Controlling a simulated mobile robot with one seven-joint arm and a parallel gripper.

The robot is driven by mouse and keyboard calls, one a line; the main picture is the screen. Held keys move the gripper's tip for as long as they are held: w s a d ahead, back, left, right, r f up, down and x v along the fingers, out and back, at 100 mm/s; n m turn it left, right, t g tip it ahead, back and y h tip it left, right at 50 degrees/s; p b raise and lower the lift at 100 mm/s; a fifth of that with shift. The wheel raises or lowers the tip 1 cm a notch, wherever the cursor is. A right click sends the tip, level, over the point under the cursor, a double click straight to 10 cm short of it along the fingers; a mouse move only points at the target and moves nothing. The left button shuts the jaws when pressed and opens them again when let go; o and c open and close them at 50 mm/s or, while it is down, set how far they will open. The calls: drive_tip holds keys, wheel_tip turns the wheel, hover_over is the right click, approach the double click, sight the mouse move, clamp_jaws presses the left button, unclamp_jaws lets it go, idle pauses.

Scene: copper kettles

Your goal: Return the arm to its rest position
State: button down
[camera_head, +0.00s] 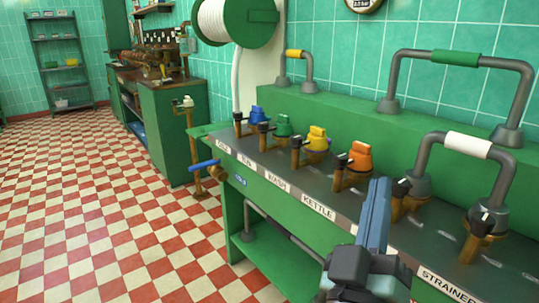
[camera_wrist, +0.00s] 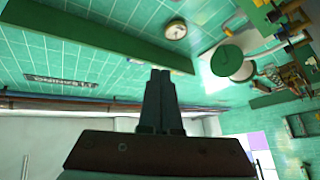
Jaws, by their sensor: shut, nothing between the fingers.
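My gripper (camera_head: 378,205) shows in the head view at the lower right, pointing up in front of the green bench (camera_head: 237,195). It is shut and empty. In the wrist view my gripper (camera_wrist: 160,78) also shows with its two dark fingers together and nothing between them. It touches nothing that I can see. Most of my arm is out of the head view, below its lower edge.
The bench carries blue (camera_head: 258,116), green (camera_head: 284,126), yellow (camera_head: 318,139) and orange (camera_head: 360,156) valve handles, and grey pipe arches (camera_head: 397,75) behind. A blue lever (camera_head: 203,165) sticks out at its left end. A green hose reel (camera_head: 245,22) hangs above. The checkered floor (camera_head: 95,210) at left is clear.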

drive_tip(key=s+a+r+m+t+y, duration=0.1)
drive_tip(key=s+a+r+t+y, duration=0.15)
drive_tip(key=a+r, duration=0.35)
drive_tip(key=s+a+r+t+y, duration=0.2)
drive_tip(key=s+a+r+y, duration=0.15)
drive_tip(key=r, duration=0.55)
drive_tip(key=s+a+r+m+t+y, duration=0.1)
drive_tip(key=s+a+r+t+y, duration=0.2)
drive_tip(key=r, duration=0.4)
wheel_tip(320, 180, up, 29)
drive_tip(key=a+g+p, duration=0.1)
drive_tip(key=p, duration=2.8)
drive_tip(key=shift+w, duration=0.25)
